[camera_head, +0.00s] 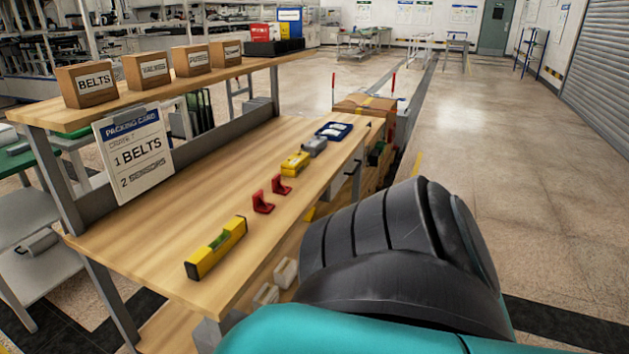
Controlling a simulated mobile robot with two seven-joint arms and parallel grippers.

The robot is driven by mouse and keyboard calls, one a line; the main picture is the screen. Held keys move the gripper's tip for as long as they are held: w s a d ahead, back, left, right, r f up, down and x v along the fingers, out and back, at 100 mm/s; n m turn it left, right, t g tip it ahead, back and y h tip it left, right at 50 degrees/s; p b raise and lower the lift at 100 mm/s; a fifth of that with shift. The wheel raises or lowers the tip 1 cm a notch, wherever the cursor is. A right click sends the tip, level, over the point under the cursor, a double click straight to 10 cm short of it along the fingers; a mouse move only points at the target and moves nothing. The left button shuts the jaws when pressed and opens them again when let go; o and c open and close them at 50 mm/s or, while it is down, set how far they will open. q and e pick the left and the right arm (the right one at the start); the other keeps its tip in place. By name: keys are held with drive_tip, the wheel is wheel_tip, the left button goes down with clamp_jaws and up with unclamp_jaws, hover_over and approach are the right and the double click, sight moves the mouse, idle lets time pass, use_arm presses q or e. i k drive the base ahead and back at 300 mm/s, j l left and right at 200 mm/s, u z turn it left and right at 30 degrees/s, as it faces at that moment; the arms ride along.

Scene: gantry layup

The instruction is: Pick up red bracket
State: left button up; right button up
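Two small red brackets stand on the wooden bench top (150,228). The nearer red bracket (263,203) is just beyond a yellow spirit level, and the farther red bracket (281,185) is a little behind it to the right. Both are L-shaped and apart from each other. Nothing touches them. A large dark and teal link of my own arm fills the lower right foreground and hides part of the bench's right side. Neither of my grippers shows in the head view.
A yellow level (216,248) lies near the front. Beyond the brackets are a yellow block (295,163), a grey part (315,147) and a blue tray (334,130). A packing card (134,152) and a shelf with labelled boxes (86,85) stand left. Open floor (560,190) lies right.

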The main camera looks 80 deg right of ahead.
sight(259, 206)
drive_tip(key=z, duration=2.1)
drive_tip(key=i+l+u, duration=0.1)
drive_tip(key=u, duration=1.35)
drive_tip(key=l+u, duration=0.35)
drive_tip(key=u, duration=0.15)
drive_tip(key=l+u, duration=0.45)
drive_tip(key=k+l+u, duration=0.1)
drive_tip(key=l+u, duration=0.2)
drive_tip(key=k+l+u, duration=0.15)
drive_tip(key=l+u, duration=0.15)
drive_tip(key=k+l+u, duration=0.2)
drive_tip(key=l, duration=0.25)
drive_tip(key=k+l+u, duration=0.2)
drive_tip(key=k+l, duration=0.3)
drive_tip(key=l, duration=0.15)
drive_tip(key=k+l, duration=0.3)
drive_tip(key=l, duration=0.15)
drive_tip(key=l+u, duration=0.05)
